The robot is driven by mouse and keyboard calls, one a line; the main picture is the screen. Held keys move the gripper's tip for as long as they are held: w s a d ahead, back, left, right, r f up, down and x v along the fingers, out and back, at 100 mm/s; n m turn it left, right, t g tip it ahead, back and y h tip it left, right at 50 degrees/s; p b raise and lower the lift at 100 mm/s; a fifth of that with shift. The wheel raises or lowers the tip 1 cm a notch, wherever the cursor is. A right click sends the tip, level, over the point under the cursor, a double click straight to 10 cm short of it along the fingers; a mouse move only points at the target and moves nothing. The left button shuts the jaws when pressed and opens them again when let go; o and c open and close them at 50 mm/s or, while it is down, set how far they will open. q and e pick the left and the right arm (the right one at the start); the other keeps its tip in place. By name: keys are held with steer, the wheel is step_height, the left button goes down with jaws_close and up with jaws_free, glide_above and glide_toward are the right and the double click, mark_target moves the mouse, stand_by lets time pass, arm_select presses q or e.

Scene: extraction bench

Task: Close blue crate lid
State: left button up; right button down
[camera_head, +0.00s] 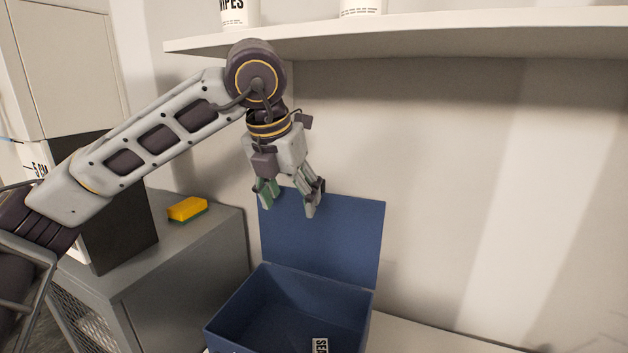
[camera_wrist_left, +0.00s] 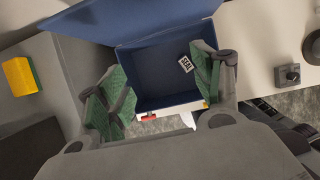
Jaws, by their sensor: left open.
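The blue crate (camera_head: 285,312) stands on the white bench, and its blue lid (camera_head: 335,238) is raised upright at the back. A small white label reading "SEAL" (camera_head: 320,345) lies inside the crate. My left gripper (camera_head: 290,202) hangs in front of the upper left part of the lid, pointing down, open and empty; whether it touches the lid I cannot tell. In the left wrist view the open fingers (camera_wrist_left: 168,95) frame the crate (camera_wrist_left: 168,62), with the lid (camera_wrist_left: 150,18) beyond. My right gripper is not in view.
A grey cabinet (camera_head: 190,262) stands left of the crate with a yellow-green sponge (camera_head: 187,209) on top. A white shelf (camera_head: 430,36) runs above, bearing white tubs (camera_head: 238,14). The wall right of the lid is clear. A dark knob-like device (camera_wrist_left: 288,75) sits right of the crate.

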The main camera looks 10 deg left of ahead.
arm_select(q)
steer(key=shift+w, duration=0.1)
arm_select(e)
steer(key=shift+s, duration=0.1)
arm_select(q)
steer(key=w+p, duration=0.1)
steer(key=w, duration=0.3)
steer(key=w+d+p, duration=0.1)
steer(key=w, duration=0.3)
steer(key=w+d+p, duration=0.1)
steer(key=w+p, duration=0.1)
steer(key=w, duration=0.2)
steer(key=shift+f, duration=0.55)
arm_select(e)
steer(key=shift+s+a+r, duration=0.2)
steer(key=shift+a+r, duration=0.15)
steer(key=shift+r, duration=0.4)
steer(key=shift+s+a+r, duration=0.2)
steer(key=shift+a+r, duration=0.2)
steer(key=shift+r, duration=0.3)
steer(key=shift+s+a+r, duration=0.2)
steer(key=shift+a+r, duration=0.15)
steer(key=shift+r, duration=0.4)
